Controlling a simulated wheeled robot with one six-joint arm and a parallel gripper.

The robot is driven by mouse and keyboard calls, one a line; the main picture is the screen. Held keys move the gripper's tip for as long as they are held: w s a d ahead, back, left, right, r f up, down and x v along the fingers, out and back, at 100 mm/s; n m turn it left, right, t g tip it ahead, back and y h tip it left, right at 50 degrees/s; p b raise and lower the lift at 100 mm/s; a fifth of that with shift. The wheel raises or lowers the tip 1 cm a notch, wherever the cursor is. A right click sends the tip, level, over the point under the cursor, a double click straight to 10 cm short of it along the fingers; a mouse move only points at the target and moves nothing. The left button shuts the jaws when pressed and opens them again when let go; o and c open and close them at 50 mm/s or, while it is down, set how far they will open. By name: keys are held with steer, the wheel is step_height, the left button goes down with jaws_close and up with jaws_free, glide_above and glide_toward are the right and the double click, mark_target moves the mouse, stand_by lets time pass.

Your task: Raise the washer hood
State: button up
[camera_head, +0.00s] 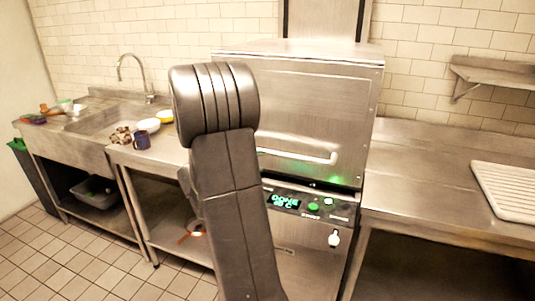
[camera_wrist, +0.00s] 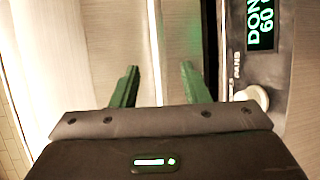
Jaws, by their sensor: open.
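The washer hood (camera_head: 310,110) is a large stainless steel box front in the middle of the head view, and it is down, with its lower edge just above the control panel. Its bar handle (camera_head: 318,157) runs across the lower front; my arm covers the left part. In the wrist view a bright upright bar, which looks like the handle (camera_wrist: 155,45), shows between the two green fingers. My gripper (camera_wrist: 160,80) is open, fingers apart on either side of that bar in the picture. I cannot tell whether they touch it. My arm hides the gripper in the head view.
The control panel (camera_head: 300,202) has a lit green display reading DONE; it also shows in the wrist view (camera_wrist: 262,50). A counter with a white rack (camera_head: 508,190) stands right, under a wall shelf (camera_head: 495,72). A sink counter with a blue mug (camera_head: 141,140) and bowls stands left.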

mark_target(276, 155)
steer(key=p+x, duration=0.1)
steer(key=x, duration=0.3)
steer(key=p+x, duration=0.1)
steer(key=x, duration=0.4)
steer(key=w+a+p+x, duration=0.1)
steer(key=x, duration=0.3)
steer(key=shift+w+d, duration=0.1)
steer(key=shift+d, duration=0.1)
jaws_close()
